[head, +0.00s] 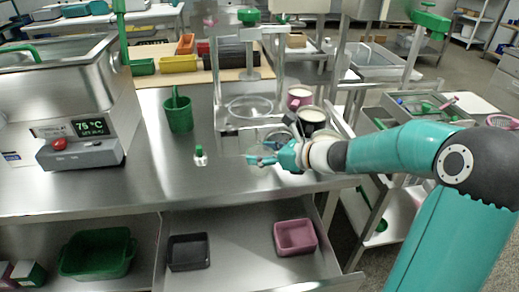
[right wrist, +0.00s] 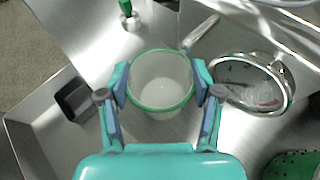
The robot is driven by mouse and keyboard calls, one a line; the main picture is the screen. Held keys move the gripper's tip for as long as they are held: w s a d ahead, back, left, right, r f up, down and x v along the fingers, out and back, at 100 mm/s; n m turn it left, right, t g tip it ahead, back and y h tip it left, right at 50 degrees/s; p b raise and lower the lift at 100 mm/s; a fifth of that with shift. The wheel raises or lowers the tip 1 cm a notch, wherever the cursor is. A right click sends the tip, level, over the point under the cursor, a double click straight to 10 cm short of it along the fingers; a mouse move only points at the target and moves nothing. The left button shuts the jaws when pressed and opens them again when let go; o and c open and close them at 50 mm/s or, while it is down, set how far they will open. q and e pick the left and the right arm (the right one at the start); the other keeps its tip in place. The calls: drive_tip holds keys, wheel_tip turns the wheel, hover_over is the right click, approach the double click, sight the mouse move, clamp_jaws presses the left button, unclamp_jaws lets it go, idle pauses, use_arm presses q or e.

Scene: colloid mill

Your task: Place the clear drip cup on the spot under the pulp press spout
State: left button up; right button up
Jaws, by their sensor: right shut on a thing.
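In the right wrist view, my right gripper (right wrist: 160,92) is shut on the clear drip cup (right wrist: 161,80), a see-through cup with a green rim, with one finger on each side. In the head view the right gripper (head: 262,160) is near the counter's front edge, before the press; the cup is hard to make out there. The pulp press (head: 219,90) is a metal frame with a green knob and a clear round bowl. Its spout and the spot under it are not clear in the head view. My left gripper is not in view.
A small green-capped bottle (head: 200,156) and a green cup (head: 179,112) stand left of the press. Pink and dark cups (head: 312,116) stand right of it. A round metal-rimmed basket (right wrist: 284,101) lies close beside the held cup. An open drawer (head: 240,262) holds two small trays.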

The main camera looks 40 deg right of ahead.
sight(260, 149)
drive_tip(key=w+d, duration=0.1)
drive_tip(key=w+f, duration=0.1)
drive_tip(key=shift+w+d, duration=0.35)
drive_tip(key=shift+w, duration=0.05)
drive_tip(key=shift+f, duration=0.25)
drive_tip(key=shift+f, duration=0.1)
drive_tip(key=o, duration=1)
drive_tip(key=shift+s+r, duration=0.1)
drive_tip(key=shift+r, duration=0.1)
drive_tip(key=p+v, duration=0.1)
drive_tip(key=v, duration=1.1)
drive_tip(key=shift+f, duration=0.15)
